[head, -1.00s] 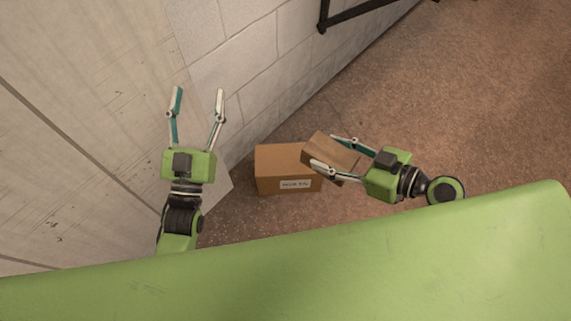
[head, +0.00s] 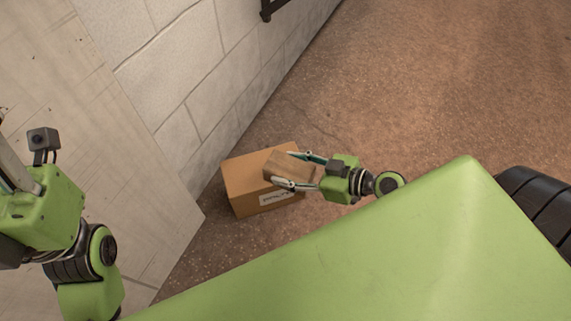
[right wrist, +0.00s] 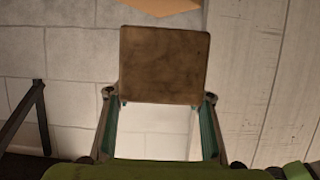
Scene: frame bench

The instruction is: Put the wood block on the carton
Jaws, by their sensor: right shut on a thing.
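The wood block (head: 290,169) is brown and flat-sided, held between the fingers of my right gripper (head: 282,168). It overlaps the right part of the carton (head: 240,175) in the head view. The carton is an orange-brown box with a white label, standing on the floor by the wall. In the right wrist view the block (right wrist: 164,66) sits between the fingertips, and a corner of the carton (right wrist: 163,6) shows at the top edge, with wall visible between them. My left gripper (head: 45,208) is at the left edge; its fingertips are cut off.
A pale block wall (head: 190,75) runs behind the carton, with a grey-white board (head: 165,225) to its left. A black bracket (head: 275,8) is on the wall at the top. Brown floor (head: 430,80) is open to the right.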

